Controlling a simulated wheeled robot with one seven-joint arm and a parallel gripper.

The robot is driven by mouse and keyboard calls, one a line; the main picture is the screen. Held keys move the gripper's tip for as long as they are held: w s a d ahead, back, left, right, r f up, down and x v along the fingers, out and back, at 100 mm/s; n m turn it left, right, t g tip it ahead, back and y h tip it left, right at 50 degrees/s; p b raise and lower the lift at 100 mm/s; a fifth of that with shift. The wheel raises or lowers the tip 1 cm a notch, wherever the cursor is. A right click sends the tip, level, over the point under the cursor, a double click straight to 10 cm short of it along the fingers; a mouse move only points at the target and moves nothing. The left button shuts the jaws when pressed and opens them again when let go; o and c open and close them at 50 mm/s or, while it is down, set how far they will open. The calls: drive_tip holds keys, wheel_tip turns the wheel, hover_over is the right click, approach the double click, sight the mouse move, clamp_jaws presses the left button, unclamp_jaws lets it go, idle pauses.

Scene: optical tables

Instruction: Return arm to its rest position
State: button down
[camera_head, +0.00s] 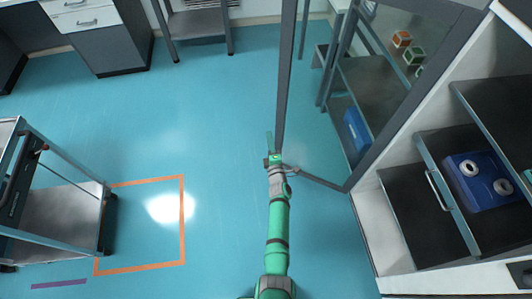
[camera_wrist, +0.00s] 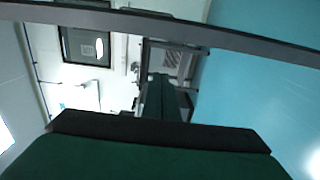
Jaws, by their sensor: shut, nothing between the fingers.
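My arm (camera_head: 277,235), green with grey joints, stretches up from the bottom middle of the head view, over the floor. My gripper (camera_head: 270,143) is at its far end and is shut and empty. It is right beside the near corner of a grey-framed glass door, and I cannot tell whether the two touch. In the wrist view my dark green gripper (camera_wrist: 164,84) points away from the camera with its fingers together. A grey frame bar (camera_wrist: 200,32) crosses the upper part of that view.
The grey door frame (camera_head: 286,70) stands open from a cabinet on the right. A drawer (camera_head: 425,215) and a blue box with two white rings (camera_head: 480,180) are at the right. A cart (camera_head: 60,215) stands left, by an orange floor outline (camera_head: 183,220). Floor (camera_head: 200,110) left of my arm is clear.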

drive_tip(key=s+a+r+m+h, duration=0.15)
drive_tip(key=s+m, duration=0.25)
drive_tip(key=s, duration=0.7)
drive_tip(key=s+a+r+m, duration=0.1)
drive_tip(key=s+a+m, duration=0.25)
drive_tip(key=s, duration=0.75)
drive_tip(key=s+a+r+m+h, duration=0.15)
drive_tip(key=s+m, duration=0.25)
drive_tip(key=s, duration=0.7)
drive_tip(key=s+d+r+m+g, duration=0.2)
drive_tip(key=s+r+m, duration=0.6)
drive_tip(key=s+r, duration=0.9)
drive_tip(key=shift+s+d+r, duration=0.25)
drive_tip(key=shift+s+d, duration=0.45)
drive_tip(key=shift+s, duration=0.1)
